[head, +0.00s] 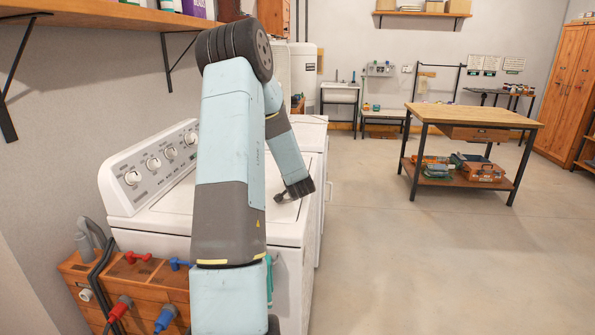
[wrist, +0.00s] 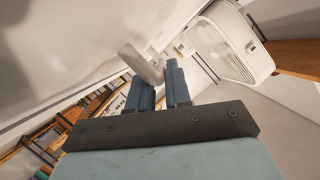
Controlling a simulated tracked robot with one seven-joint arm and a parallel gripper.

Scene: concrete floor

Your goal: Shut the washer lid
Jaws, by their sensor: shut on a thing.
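The white washer (head: 140,232) stands at the left, with a row of knobs on its raised control panel (head: 152,167). Its lid (head: 170,203) appears to lie flat or nearly flat on top; my arm covers much of it, so any small gap cannot be told. My gripper (head: 281,198) is low over the right front part of the white top. In the wrist view my gripper (wrist: 158,82) is shut on a pale grey handle-like piece (wrist: 143,62) beside a large white surface (wrist: 65,50). Whether this piece belongs to the lid is unclear.
A second white machine (head: 313,123) stands just behind the washer. A wooden box with hoses (head: 130,275) is at the washer's near side, and a wooden shelf (head: 90,11) hangs above. A workbench (head: 476,114) stands at the right. The floor between is clear.

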